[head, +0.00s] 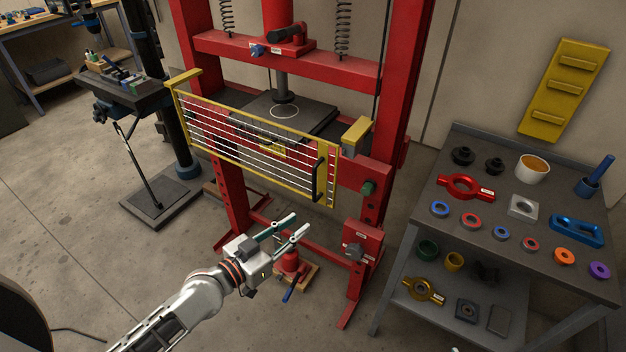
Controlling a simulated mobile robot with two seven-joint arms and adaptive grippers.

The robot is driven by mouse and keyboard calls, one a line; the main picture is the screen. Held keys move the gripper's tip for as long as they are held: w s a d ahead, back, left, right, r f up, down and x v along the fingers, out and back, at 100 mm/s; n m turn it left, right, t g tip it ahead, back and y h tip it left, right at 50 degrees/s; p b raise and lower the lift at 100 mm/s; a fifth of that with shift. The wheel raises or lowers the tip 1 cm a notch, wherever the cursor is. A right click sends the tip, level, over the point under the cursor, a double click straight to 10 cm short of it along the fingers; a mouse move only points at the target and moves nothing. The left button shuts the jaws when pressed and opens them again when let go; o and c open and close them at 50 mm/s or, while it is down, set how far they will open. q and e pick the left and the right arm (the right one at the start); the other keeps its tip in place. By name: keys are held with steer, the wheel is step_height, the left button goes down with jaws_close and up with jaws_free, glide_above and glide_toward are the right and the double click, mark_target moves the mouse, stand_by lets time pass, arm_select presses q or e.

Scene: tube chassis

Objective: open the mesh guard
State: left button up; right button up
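The mesh guard (245,139) is a yellow frame with thin horizontal bars. It stands across the front of the red press, in front of the press plate (285,111). A black handle (319,178) is on the yellow strip at its right end. A yellow block (356,137) sits on the press near the guard's upper right corner. My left gripper (291,227) is open and empty. It is below and a little left of the handle in the picture, apart from it. My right gripper is not clearly in view; only a small tip shows at the bottom edge.
The red press frame (396,80) stands behind the guard. A grey bench (410,216) with rings and tools is at the right. A drill press base (160,199) is at the left. A red jack (291,264) stands on the floor below my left gripper.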

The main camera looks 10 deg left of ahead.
mark_target(314, 198)
arm_select(q)
steer(key=shift+t+h, duration=0.5)
steer(key=w+r, duration=0.2)
steer(key=w, duration=0.1)
steer(key=w+d+r, duration=0.1)
steer(key=w, duration=0.3)
steer(key=w+d+r, duration=0.1)
steer(key=w+r, duration=0.1)
steer(key=w, duration=0.2)
steer(key=shift+d+r+p, duration=0.25)
steer(key=shift+r+p, duration=0.1)
steer(key=shift+p, duration=0.05)
jaws_close()
